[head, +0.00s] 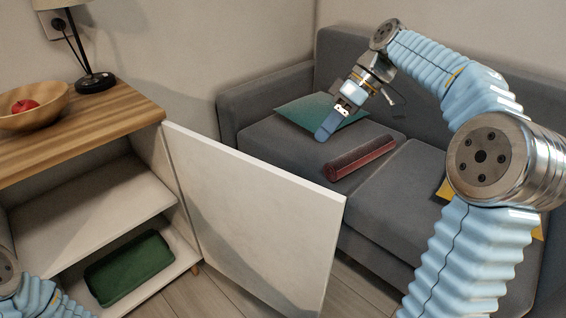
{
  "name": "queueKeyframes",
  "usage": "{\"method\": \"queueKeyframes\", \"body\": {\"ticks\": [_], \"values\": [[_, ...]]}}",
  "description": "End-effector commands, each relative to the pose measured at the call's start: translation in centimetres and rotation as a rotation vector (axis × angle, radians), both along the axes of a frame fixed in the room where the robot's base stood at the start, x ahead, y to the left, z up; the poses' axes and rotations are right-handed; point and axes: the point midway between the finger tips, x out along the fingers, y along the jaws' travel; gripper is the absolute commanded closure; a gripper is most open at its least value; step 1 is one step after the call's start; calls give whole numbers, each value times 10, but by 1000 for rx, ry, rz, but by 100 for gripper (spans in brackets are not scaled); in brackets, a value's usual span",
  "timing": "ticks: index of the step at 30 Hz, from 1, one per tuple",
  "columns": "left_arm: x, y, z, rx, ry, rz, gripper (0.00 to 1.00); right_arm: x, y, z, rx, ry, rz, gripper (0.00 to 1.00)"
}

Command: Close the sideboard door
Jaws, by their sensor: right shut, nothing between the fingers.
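The sideboard (120,122) stands at the left with a wooden top and white shelves inside. Its white door (255,215) hangs wide open, hinged at the cabinet's right side and reaching out to the right. My right gripper (326,133) is shut and empty, pointing down above the sofa, beyond the door's top edge and apart from it in the picture. Part of my left arm shows at the lower left corner; its gripper is out of view.
A grey sofa (275,140) stands behind the door, with a teal flat item (300,108) and a red roll (362,158) on it. A wooden bowl (45,112) with a red fruit and a lamp (92,80) stand on the sideboard. A green box (130,268) lies inside it.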

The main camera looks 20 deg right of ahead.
Motion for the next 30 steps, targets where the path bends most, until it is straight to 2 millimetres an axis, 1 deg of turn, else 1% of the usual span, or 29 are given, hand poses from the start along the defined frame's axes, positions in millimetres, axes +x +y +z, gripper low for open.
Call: {"method": "queueKeyframes", "body": {"ticks": [5,15,17,21,25,30], "values": [[0,2,-7,3,0,4,64,1,16,-23,1,3,2,100],[2,5,-15,7,-3,9,64,5,60,-80,0,2,3,100],[2,5,-14,7,-3,9,64,-2,68,-76,0,-2,3,100],[2,5,-14,8,-3,8,64,-11,83,-76,0,-2,2,100],[2,5,-13,8,-3,8,64,-15,89,-76,0,0,0,100],[2,5,-13,7,-3,8,64,-16,91,-76,0,0,0,100]]}}
